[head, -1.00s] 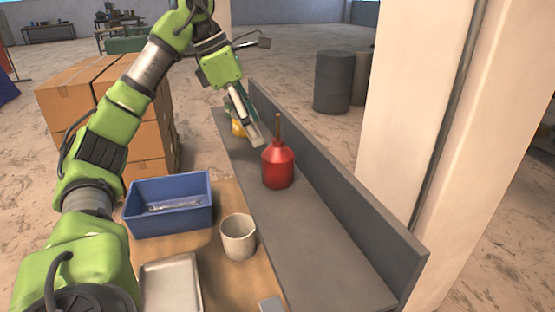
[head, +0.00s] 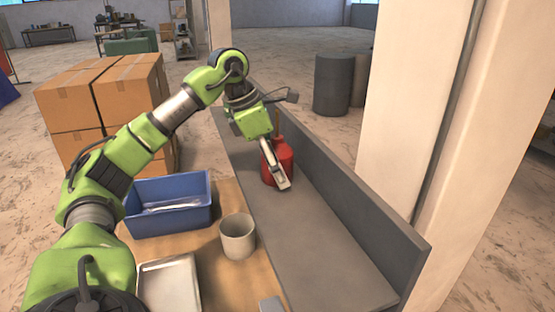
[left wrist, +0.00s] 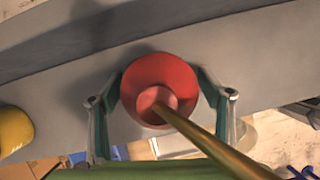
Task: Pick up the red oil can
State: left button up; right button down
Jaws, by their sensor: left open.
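The red oil can (head: 284,152) stands upright on the grey shelf (head: 310,228), partly hidden behind my left gripper in the head view. My left gripper (head: 280,184) reaches down over the can from the left. In the left wrist view the red oil can (left wrist: 158,82) sits between the two fingers of my left gripper (left wrist: 160,110), one on each side. Its brass spout (left wrist: 215,145) points toward the camera. The fingers are open, and I cannot tell whether they touch the can. My right gripper is not in view.
A raised ledge (head: 345,190) runs along the shelf's right side. A blue bin (head: 172,222), a beige cup (head: 237,238) and a metal tray (head: 168,285) stand on the lower table at left. A yellow object (left wrist: 14,130) lies left of the can in the wrist view. The near shelf is clear.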

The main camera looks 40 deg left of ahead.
pick_arm(q)
jog(key=c, duration=1.3)
jog(key=shift+r, duration=0.1)
